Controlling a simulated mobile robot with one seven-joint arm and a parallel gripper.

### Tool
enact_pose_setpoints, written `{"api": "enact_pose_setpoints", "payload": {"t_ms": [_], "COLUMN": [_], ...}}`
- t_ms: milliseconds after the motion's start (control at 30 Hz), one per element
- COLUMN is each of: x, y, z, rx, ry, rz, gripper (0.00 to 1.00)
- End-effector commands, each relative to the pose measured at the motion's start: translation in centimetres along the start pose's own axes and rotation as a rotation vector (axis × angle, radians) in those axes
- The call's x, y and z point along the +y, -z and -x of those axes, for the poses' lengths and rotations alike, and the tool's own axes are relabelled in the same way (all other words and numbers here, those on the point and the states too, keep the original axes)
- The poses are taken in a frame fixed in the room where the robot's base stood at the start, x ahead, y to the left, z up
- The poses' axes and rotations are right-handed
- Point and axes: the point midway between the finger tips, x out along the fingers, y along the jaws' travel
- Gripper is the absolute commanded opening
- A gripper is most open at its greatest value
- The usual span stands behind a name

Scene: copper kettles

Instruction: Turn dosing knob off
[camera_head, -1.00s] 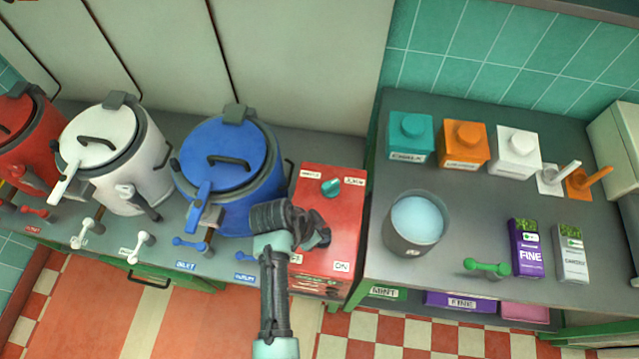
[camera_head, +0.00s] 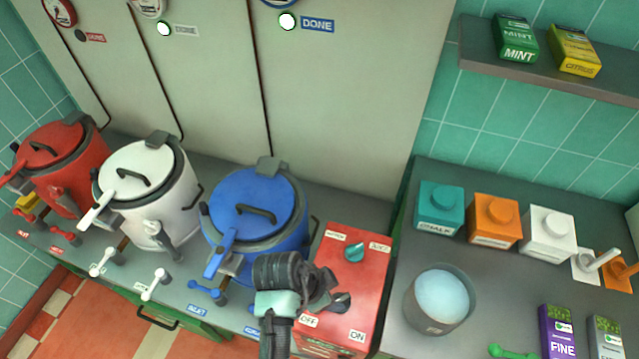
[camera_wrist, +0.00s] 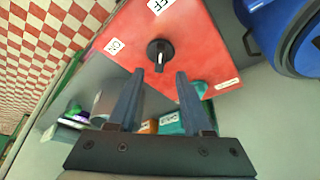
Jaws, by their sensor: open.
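The red control box (camera_head: 367,290) stands right of the blue kettle. A dark knob (camera_wrist: 160,50) sits on its face near the OFF label (camera_wrist: 158,5) and the ON label (camera_wrist: 114,46). Its white mark points down in the wrist view, toward my gripper. A teal knob (camera_head: 355,252) sits higher on the box; in the wrist view it is partly behind a finger. My gripper (camera_wrist: 160,74) is open and empty, with the dark knob showing beyond the gap between its fingertips. In the head view my gripper (camera_head: 328,290) hides much of the box's lower left.
The blue kettle (camera_head: 270,215) stands close left of my gripper, with white (camera_head: 140,200) and red (camera_head: 70,170) kettles further left. A cup of pale blue contents (camera_head: 440,297) stands on the counter to the right. The DONE light (camera_head: 287,20) above the blue kettle glows white.

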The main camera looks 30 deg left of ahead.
Motion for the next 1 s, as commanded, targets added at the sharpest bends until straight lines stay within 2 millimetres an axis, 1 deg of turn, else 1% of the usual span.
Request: {"api": "enact_pose_setpoints", "payload": {"t_ms": [33,200,300,400,567,1000], "x": [-0.1,-0.1,-0.1,-0.1,0.0,0.0], "y": [0.0,0.0,0.0,0.0,0.0,0.0], "z": [1.0,4.3,5.9,7.0,7.7,7.7], "rx": [0.002,0.001,0.001,0.000,-0.001,-0.001], "ry": [0.004,0.004,0.004,0.001,-0.001,-0.001], "rz": [0.000,0.001,0.001,0.000,0.000,0.000], "gripper": [0.50,0.50,0.50,0.50,0.50,0.50]}}
